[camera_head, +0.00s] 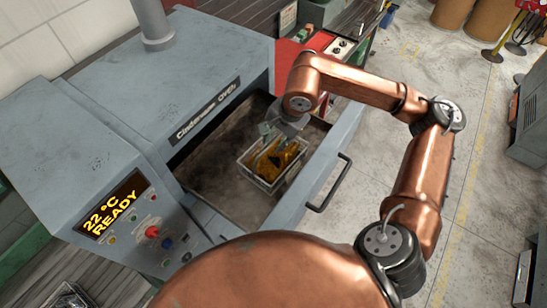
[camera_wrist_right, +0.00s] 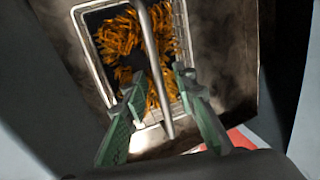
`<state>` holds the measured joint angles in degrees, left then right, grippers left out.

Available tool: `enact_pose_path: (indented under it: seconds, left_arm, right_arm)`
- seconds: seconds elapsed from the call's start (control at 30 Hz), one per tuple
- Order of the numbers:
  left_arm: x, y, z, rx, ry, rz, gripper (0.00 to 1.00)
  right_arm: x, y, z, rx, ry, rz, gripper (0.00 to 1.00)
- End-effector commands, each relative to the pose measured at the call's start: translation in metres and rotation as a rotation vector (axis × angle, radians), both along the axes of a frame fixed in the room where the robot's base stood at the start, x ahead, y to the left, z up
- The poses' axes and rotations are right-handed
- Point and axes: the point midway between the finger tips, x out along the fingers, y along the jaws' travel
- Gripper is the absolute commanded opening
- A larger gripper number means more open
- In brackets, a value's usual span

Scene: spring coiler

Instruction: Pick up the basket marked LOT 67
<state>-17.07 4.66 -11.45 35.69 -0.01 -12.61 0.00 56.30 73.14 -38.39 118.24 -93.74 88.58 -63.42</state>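A wire-rimmed metal basket (camera_head: 247,160) holding orange-brown coiled springs (camera_head: 277,160) sits in the open drawer of the grey oven. In the right wrist view the springs (camera_wrist_right: 121,35) and the basket's pale rim (camera_wrist_right: 92,60) show, with a thin metal handle bar (camera_wrist_right: 156,70) crossing above them. My right gripper (camera_head: 268,130) is over the basket's far end. In the right wrist view its green fingers (camera_wrist_right: 160,84) are apart, one on each side of the bar, with gaps visible. A pale patch on the basket's near end is unreadable, so I cannot confirm LOT 67. My left gripper is out of view.
The oven's control panel (camera_head: 112,208) reads 22 °C READY. The drawer front (camera_head: 312,180) with its black handle (camera_head: 332,184) stands to the right of the basket. The oven body (camera_head: 180,80) overhangs the drawer's left side. Open concrete floor (camera_head: 480,190) lies to the right.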

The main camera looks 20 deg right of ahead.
Motion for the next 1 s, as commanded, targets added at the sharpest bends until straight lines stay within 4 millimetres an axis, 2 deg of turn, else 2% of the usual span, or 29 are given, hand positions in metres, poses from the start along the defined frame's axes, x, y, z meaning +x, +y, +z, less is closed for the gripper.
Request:
enact_pose_path:
  seconds: [0.03,0.33,1.0]
  left_arm:
    - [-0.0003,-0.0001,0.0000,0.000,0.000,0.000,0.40]
    - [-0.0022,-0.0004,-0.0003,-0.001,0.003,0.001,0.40]
    - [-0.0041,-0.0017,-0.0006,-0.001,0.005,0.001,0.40]
  right_arm:
    - [0.0000,0.0001,0.0000,0.000,0.000,0.000,0.21]
    - [0.0000,0.0001,0.0002,0.000,0.000,0.000,0.00]
    - [-0.0002,-0.0003,0.0003,-0.002,0.000,0.001,0.00]
